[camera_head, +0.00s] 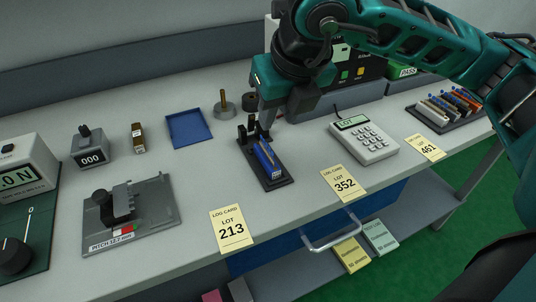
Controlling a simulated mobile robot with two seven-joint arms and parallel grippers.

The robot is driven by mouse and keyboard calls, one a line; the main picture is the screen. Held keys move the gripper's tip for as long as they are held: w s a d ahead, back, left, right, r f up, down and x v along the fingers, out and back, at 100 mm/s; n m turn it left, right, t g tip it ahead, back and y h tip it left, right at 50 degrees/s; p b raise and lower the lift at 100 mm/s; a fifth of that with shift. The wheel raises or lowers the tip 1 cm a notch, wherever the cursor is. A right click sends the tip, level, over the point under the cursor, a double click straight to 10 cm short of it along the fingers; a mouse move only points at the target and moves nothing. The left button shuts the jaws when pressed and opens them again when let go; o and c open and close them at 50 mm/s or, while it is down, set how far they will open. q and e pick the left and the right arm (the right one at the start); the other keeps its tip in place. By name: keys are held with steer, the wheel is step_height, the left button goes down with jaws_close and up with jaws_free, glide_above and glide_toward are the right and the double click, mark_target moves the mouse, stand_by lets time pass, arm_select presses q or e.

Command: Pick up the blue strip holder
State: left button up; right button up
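The blue strip holder (266,159) is a slim blue block with a tan strip along it. It lies in a black base (276,182) near the middle of the bench. My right gripper (264,127) points down over the far end of this base, close to the holder's far end. Its fingers are partly hidden by the wrist and merge with dark upright parts there, so their opening and any contact are unclear. My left gripper is not in view.
A calculator-like keypad (364,138) and lot cards (231,229) lie nearby. A rack of several strip holders (449,109) is at right. A blue tray (189,129), a spindle (224,105) and a grey pitch fixture (130,217) stand left. Bare bench lies left of the base.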

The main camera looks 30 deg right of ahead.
mark_target(267, 143)
steer(key=x, duration=1.1)
steer(key=shift+w+a, duration=0.1)
jaws_close()
